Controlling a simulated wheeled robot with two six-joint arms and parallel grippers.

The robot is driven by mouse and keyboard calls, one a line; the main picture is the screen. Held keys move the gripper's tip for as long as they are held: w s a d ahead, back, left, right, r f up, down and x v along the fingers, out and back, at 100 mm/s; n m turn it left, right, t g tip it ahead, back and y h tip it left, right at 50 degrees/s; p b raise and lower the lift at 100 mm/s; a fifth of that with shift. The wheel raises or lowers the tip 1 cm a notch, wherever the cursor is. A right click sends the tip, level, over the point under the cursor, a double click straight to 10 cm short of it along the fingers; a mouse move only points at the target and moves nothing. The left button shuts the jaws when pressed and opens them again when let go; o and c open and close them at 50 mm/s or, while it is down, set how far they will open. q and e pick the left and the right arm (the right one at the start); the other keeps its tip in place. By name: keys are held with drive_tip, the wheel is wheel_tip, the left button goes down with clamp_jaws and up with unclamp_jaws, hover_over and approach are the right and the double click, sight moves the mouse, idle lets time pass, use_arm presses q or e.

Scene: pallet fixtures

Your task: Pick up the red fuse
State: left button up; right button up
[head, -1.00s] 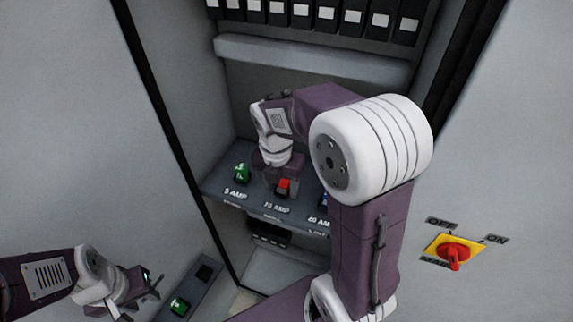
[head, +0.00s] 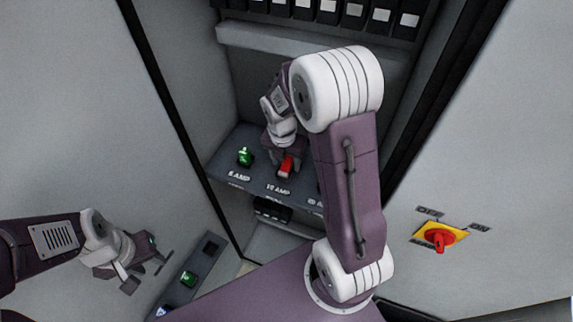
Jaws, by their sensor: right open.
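The red fuse (head: 286,167) sits on the dark grey shelf (head: 228,167) inside the cabinet, above the "10 AMP" label. My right gripper (head: 284,160) is at the red fuse, coming from behind and above it. Its jaws are open, with the fuse at or between the fingers; contact cannot be told. Part of the fuse is hidden by the gripper. My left gripper (head: 150,271) is at the lower left, open and empty, well away from the fuse.
A green fuse (head: 245,156) stands left of the red one on the shelf. My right arm hides the shelf's right end. A lower panel (head: 208,255) holds another green fuse (head: 188,279) and a dark empty slot. A red rotary switch (head: 438,240) is on the right door.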

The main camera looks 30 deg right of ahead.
drive_tip(key=shift+f, duration=0.35)
drive_tip(key=shift+w, duration=0.1)
clamp_jaws()
